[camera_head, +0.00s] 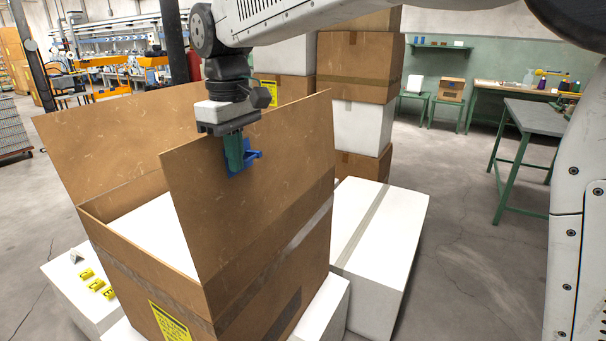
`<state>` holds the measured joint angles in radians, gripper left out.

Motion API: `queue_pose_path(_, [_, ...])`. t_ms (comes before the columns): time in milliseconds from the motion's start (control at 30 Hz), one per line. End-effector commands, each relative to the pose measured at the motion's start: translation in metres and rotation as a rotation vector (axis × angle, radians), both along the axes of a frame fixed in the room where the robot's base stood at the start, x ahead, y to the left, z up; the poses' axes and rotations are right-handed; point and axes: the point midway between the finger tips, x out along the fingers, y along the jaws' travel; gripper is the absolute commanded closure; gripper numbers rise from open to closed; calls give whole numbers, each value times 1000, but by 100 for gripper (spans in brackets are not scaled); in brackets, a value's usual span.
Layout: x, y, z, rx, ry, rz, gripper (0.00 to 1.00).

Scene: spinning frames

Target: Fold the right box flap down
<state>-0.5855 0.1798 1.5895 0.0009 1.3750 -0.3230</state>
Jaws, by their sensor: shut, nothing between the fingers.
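The open brown cardboard box (140,262) stands in the middle left, with something white (155,235) inside. The left flap (110,140) also stands up, leaning outward. My gripper (240,163) is shut and empty, pointing down on the outer side of the right flap near its upper edge. Its blue fingertips overlap the flap in the picture; I cannot tell whether they touch it. My gripper and wrist hide a small part of the flap.
White boxes lie around the base, including a long taped one (375,245) at right. Stacked brown and white boxes (358,70) stand behind. A grey-topped table (535,117) with green legs is at far right. Bare floor (465,230) lies between.

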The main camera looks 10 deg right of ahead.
Motion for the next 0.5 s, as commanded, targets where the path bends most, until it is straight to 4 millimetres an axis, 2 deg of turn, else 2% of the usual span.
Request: queue_pose_path(500, [30,33,1,1,-11,-2,100])
